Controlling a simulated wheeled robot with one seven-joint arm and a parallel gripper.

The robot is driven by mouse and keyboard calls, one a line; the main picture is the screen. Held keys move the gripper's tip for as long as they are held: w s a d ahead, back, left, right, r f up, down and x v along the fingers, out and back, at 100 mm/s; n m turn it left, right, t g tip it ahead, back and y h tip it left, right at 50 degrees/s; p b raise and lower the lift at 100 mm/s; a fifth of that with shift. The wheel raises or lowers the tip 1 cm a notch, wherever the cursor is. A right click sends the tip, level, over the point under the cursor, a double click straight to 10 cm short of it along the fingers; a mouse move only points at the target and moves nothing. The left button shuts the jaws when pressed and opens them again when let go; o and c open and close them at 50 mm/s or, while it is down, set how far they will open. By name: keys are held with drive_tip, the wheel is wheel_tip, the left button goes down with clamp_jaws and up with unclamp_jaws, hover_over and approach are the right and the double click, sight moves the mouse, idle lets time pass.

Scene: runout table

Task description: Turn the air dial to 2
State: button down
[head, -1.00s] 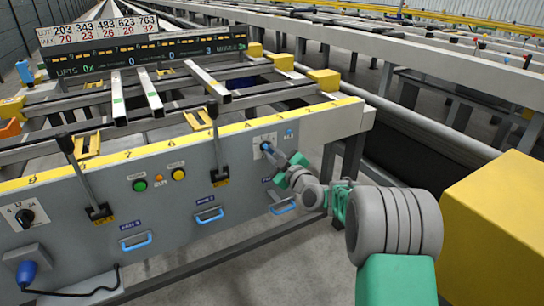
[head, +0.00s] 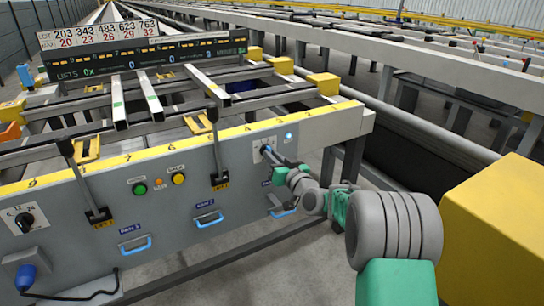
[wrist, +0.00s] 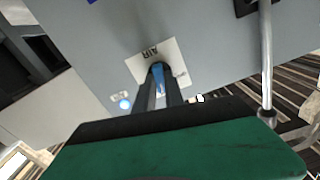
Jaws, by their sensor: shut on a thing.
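The air dial (wrist: 158,77) is a blue knob on a white plate (wrist: 141,66) marked AIR, on the grey front panel. In the head view the white plate (head: 258,143) is near the panel's right end, and the gripper partly covers it. My gripper (wrist: 159,86) is shut on the blue knob, with one dark finger on each side. It also shows in the head view (head: 270,151), reaching in from the right. The setting of the dial cannot be read. A blue lamp (head: 289,135) beside the plate glows; it also shows in the wrist view (wrist: 125,104).
A lever (head: 216,146) stands left of the dial, and its rod (wrist: 266,60) shows in the wrist view. Green (head: 140,189) and yellow (head: 178,179) buttons and blue drawer handles (head: 208,220) are on the panel. A yellow block (head: 492,230) stands at right.

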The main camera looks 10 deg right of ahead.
drive_tip(key=shift+m, duration=0.7)
drive_tip(key=c, duration=1.4)
unclamp_jaws()
drive_tip(key=shift+c, duration=0.2)
drive_tip(key=p+v, duration=0.1)
drive_tip(key=v, duration=0.6)
drive_tip(key=s+a+r+n+g+p, duration=0.3)
drive_tip(key=s+a+r+g+p, duration=0.4)
drive_tip(key=r+p, duration=0.65)
drive_tip(key=s+d+r+m+g+h+p, duration=0.1)
drive_tip(key=s+r+g+h+p, duration=0.1)
drive_tip(key=s+r+p, duration=0.2)
drive_tip(key=s+d+r+m+g+h+p, duration=0.1)
drive_tip(key=s+r+p, duration=0.3)
drive_tip(key=s+p, duration=0.4)
drive_tip(key=s+d+r+g+h+p, duration=0.2)
drive_tip(key=s+r+g+p, duration=0.2)
drive_tip(key=s, duration=0.9)
drive_tip(key=p, duration=0.2)
drive_tip(key=shift+d+m+h+p, duration=0.15)
drive_tip(key=shift+m+h+p, duration=0.15)
drive_tip(key=shift+m+p, duration=0.1)
